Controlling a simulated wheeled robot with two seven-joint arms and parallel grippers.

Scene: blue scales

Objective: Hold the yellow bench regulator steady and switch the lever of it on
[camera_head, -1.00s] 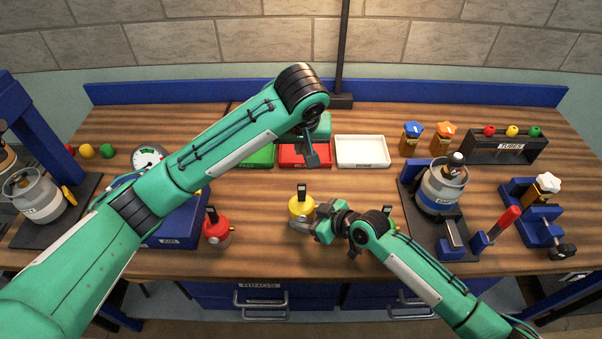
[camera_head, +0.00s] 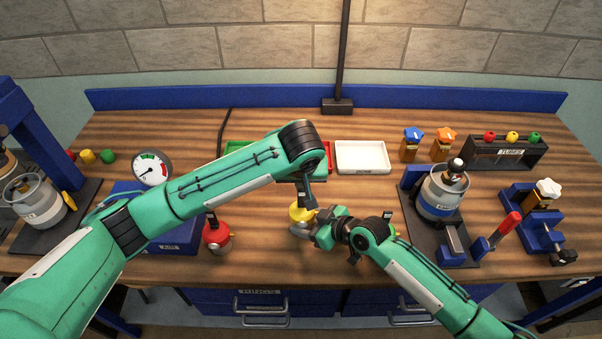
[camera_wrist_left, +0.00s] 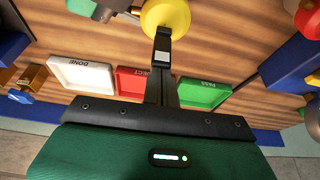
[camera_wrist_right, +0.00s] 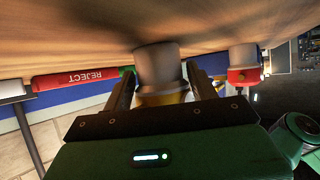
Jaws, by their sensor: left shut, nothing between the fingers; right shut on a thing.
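The yellow bench regulator (camera_head: 301,214) stands on the table near the front edge. My right gripper (camera_head: 306,228) is shut on it from the right; the right wrist view shows its grey lower part (camera_wrist_right: 158,68) between the fingers. My left gripper (camera_head: 308,203) is shut and empty, pointing down right at the top of the regulator. In the left wrist view its fingers (camera_wrist_left: 163,60) reach to the yellow body (camera_wrist_left: 166,14). The lever overlaps with the dark fingers, so its position and whether they touch are unclear.
A red regulator (camera_head: 216,233) stands to the left, near a blue box (camera_head: 172,238). Behind are the green PASS tray (camera_wrist_left: 203,94), red REJECT tray (camera_wrist_left: 130,82) and white DONE tray (camera_head: 362,157). A grey canister (camera_head: 441,190) on a dark board stands to the right.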

